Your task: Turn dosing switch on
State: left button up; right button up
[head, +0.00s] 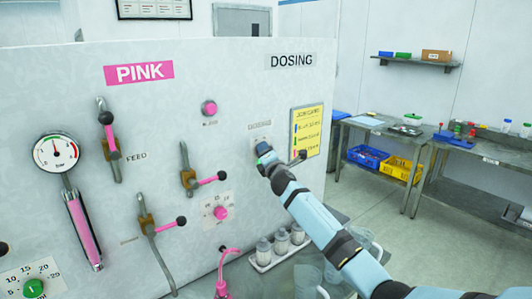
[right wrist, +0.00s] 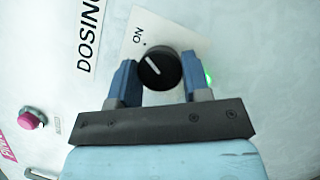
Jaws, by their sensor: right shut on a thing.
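The dosing switch (right wrist: 159,70) is a round black knob with a white pointer line. It sits on a white plate (right wrist: 150,30) marked ON, below the DOSING label (head: 291,61) on the panel. In the right wrist view the pointer slants to the upper left, roughly towards the ON mark. My right gripper (right wrist: 156,82) is shut on the knob, one blue finger on each side. In the head view the gripper (head: 264,153) covers the knob. A green glow (right wrist: 210,76) shows behind the right finger in the right wrist view. My left gripper is not in view.
A pink button (head: 209,108), several levers and a gauge (head: 56,152) are further left. A rack of jars (head: 280,244) stands below. Workbenches (head: 395,133) line the right wall.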

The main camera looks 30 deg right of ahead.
jog(key=o, duration=0.9)
jog(key=shift+o, duration=0.2)
jog(key=b+v, duration=0.2)
jog(key=v, duration=1.2)
jog(key=shift+b, duration=0.35)
